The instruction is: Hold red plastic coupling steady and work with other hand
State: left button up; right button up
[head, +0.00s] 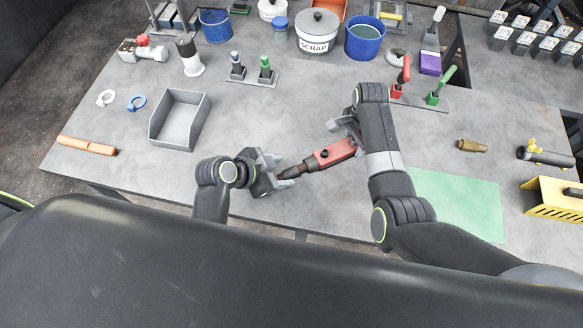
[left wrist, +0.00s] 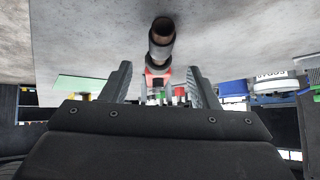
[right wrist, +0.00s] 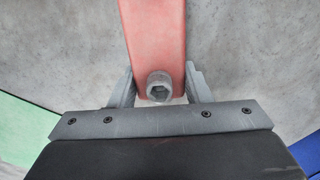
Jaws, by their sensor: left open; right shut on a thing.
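The red plastic coupling (head: 334,152) has a red block body and a dark brown stepped nozzle at its left end. My right gripper (head: 345,137) is shut on the red body, which shows between its fingers in the right wrist view (right wrist: 152,35), with a grey hex socket fitting (right wrist: 159,86) close to the palm. My left gripper (head: 280,171) is open, its fingers pointing at the nozzle end. In the left wrist view the nozzle (left wrist: 161,40) points toward the camera between the two open fingers (left wrist: 160,88); I cannot tell whether they touch it.
A grey open bin (head: 180,120) stands left of my left gripper, and an orange-handled tool (head: 87,146) lies farther left. A green mat (head: 458,205) lies right of my right arm. The scrap bucket (head: 317,32) and blue containers stand at the back.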

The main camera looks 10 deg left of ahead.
aim_at(293, 170)
pick_arm(q)
jog(key=shift+x, duration=3.15)
jog(key=c, duration=1)
